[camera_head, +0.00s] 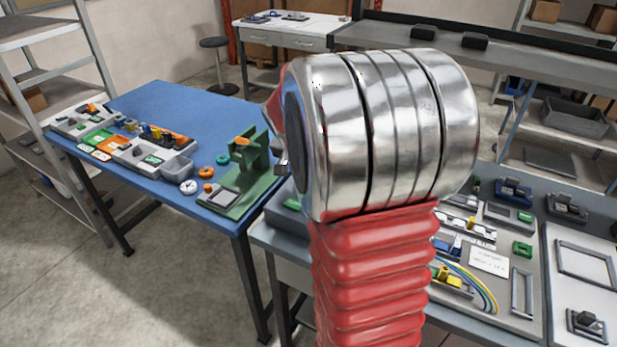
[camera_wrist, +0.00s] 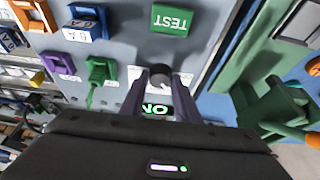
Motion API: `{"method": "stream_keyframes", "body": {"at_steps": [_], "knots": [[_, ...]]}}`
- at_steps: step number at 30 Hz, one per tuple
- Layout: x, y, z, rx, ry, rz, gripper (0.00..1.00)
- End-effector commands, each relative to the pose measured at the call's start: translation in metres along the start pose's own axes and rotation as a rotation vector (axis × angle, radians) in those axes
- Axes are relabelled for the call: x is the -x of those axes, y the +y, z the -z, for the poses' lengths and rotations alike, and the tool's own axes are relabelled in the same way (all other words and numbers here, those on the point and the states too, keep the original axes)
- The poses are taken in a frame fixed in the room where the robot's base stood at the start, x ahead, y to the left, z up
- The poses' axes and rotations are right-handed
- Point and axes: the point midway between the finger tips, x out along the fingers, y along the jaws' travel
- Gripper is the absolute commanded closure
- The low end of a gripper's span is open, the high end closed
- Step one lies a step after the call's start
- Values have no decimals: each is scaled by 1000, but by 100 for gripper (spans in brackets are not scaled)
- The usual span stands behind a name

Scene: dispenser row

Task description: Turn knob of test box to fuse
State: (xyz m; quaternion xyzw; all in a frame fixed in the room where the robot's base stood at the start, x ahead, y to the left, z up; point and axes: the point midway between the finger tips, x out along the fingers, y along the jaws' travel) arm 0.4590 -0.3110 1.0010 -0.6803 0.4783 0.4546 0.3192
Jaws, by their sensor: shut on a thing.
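In the wrist view, a dark round knob (camera_wrist: 160,74) sits on the grey face of the test box (camera_wrist: 118,48). A green label reading TEST (camera_wrist: 172,19) is above it, upside down in the picture. The knob's pointer and any fuse marking cannot be made out. In the head view, my arm hides the gripper and the knob.
Blue (camera_wrist: 84,26), orange, purple and green (camera_wrist: 97,71) connectors sit left of the knob in the wrist view. A green fixture (camera_wrist: 272,108) stands to the right.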

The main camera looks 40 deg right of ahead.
Motion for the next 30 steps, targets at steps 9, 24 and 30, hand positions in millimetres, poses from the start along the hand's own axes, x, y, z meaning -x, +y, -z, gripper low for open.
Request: {"method": "stream_keyframes", "body": {"at_steps": [9, 24, 30], "knots": [[0, 0, -1, -4, -1, -1, 94], [0, 0, 0, -3, -1, -1, 53], [5, 0, 0, -3, 1, 0, 53]]}}
